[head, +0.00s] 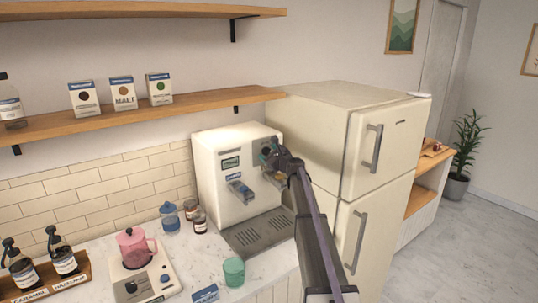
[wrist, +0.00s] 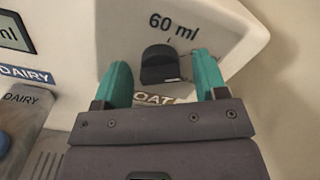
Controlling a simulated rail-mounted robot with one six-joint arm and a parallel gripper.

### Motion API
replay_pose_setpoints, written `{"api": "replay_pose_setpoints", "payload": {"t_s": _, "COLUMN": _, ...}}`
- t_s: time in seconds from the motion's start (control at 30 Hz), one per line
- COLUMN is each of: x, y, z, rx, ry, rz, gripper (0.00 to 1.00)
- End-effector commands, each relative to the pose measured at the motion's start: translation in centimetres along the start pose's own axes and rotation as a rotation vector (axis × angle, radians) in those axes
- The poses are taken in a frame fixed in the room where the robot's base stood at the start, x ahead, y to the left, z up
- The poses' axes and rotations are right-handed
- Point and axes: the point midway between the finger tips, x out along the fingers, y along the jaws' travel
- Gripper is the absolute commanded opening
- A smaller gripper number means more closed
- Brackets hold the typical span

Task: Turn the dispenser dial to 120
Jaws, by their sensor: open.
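The white dispenser (head: 217,190) stands on the counter beside the fridge. Its dark dial (wrist: 160,68) shows in the wrist view, with the printed label "60 ml" (wrist: 173,26) above it. Which mark the dial points to is not clear. My gripper (head: 268,153) is at the upper right of the dispenser front in the head view and hides the dial there. In the wrist view my gripper (wrist: 160,72) is open, one teal finger on each side of the dial, with visible gaps between them.
An "OAT" label is partly hidden behind the gripper. A "DAIRY" label (wrist: 22,76) and a display (wrist: 15,32) are at left. A drip tray (head: 258,233) and green cup (head: 234,271) are below. The fridge (head: 350,150) stands close on the right.

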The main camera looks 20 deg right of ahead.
Motion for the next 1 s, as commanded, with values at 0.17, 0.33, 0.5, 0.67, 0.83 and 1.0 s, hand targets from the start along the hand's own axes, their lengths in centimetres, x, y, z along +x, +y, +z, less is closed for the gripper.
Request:
{"api": "replay_pose_setpoints", "payload": {"t_s": 0.17, "x": -0.1, "y": 0.0, "z": 0.0, "rx": 0.0, "ry": 0.0, "rz": 0.0, "gripper": 0.66}}
{"api": "replay_pose_setpoints", "payload": {"t_s": 0.33, "x": -2.3, "y": 0.1, "z": 0.1, "rx": 0.0, "ry": 0.0, "rz": -0.001, "gripper": 0.66}}
{"api": "replay_pose_setpoints", "payload": {"t_s": 0.5, "x": -6.5, "y": 0.2, "z": 0.1, "rx": 0.0, "ry": 0.001, "rz": -0.002, "gripper": 0.66}}
{"api": "replay_pose_setpoints", "payload": {"t_s": 0.67, "x": -10.0, "y": 0.1, "z": 0.1, "rx": 0.0, "ry": 0.001, "rz": -0.001, "gripper": 0.66}}
{"api": "replay_pose_setpoints", "payload": {"t_s": 0.83, "x": -10.9, "y": 0.0, "z": 0.0, "rx": 0.0, "ry": 0.0, "rz": 0.0, "gripper": 0.66}}
{"api": "replay_pose_setpoints", "payload": {"t_s": 1.0, "x": -10.8, "y": 0.0, "z": 0.0, "rx": 0.0, "ry": 0.0, "rz": 0.0, "gripper": 0.66}}
